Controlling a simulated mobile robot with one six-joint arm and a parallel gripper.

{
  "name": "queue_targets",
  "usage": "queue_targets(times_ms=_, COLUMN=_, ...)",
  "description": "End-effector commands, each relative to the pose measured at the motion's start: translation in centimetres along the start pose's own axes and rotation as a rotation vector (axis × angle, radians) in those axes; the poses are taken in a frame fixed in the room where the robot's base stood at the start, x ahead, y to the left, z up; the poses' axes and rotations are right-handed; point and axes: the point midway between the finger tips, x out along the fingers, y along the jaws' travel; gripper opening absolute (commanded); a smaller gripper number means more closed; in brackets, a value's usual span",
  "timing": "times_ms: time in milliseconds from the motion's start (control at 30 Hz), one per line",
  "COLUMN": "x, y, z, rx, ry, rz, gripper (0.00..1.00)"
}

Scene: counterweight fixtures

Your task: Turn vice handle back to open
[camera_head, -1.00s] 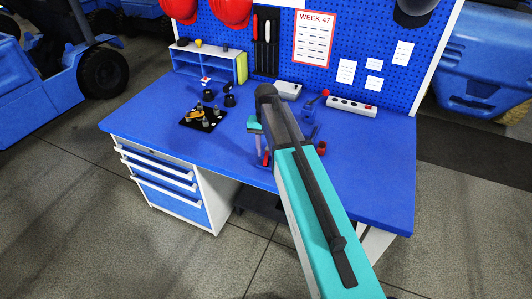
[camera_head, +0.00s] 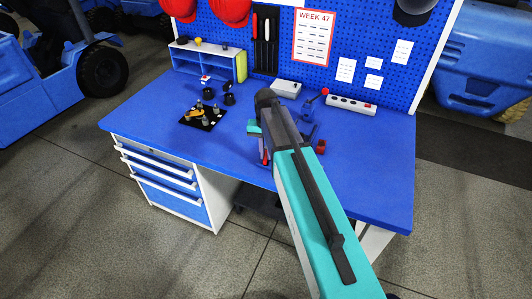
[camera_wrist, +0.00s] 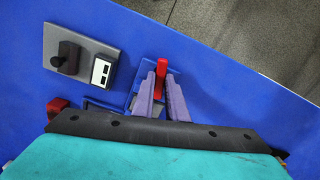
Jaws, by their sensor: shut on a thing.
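The red vice handle (camera_wrist: 160,85) stands between my gripper's two purple fingers in the wrist view. My gripper (camera_wrist: 162,88) is shut on it. The blue vice body (camera_wrist: 137,86) shows around and beside the fingers, partly covered by them. In the head view the red handle (camera_head: 265,157) shows at the front of the bench, just left of my arm. My arm hides most of the vice and the fingers there. How far the vice jaws are apart cannot be told.
A grey plate (camera_wrist: 108,48) with a black knob lies left of the vice in the wrist view. A red part (camera_wrist: 56,105) is near my wrist. On the blue bench (camera_head: 380,165) stand a black fixture plate (camera_head: 188,119) and a power strip (camera_head: 352,105). The bench's right side is clear.

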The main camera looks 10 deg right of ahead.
Motion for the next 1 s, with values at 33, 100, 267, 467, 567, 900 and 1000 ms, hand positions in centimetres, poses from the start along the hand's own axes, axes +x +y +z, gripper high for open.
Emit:
queue_targets(times_ms=33, x=-0.01, y=0.04, z=0.01, rx=-0.001, ry=0.0, rz=0.001, gripper=0.0)
queue_targets(times_ms=100, x=-0.01, y=0.04, z=0.01, rx=-0.005, ry=0.0, rz=0.001, gripper=0.0)
queue_targets(times_ms=267, x=0.01, y=0.04, z=0.0, rx=-0.034, ry=0.0, rz=0.002, gripper=0.0)
queue_targets(times_ms=467, x=0.03, y=0.02, z=0.0, rx=-0.115, ry=-0.001, rz=0.002, gripper=0.0)
queue_targets(times_ms=567, x=0.04, y=0.01, z=0.0, rx=-0.177, ry=-0.001, rz=0.002, gripper=0.0)
queue_targets(times_ms=900, x=0.08, y=-0.01, z=0.01, rx=-0.466, ry=-0.001, rz=0.002, gripper=0.0)
queue_targets(times_ms=1000, x=0.07, y=-0.02, z=0.01, rx=-0.558, ry=-0.001, rz=0.002, gripper=0.0)
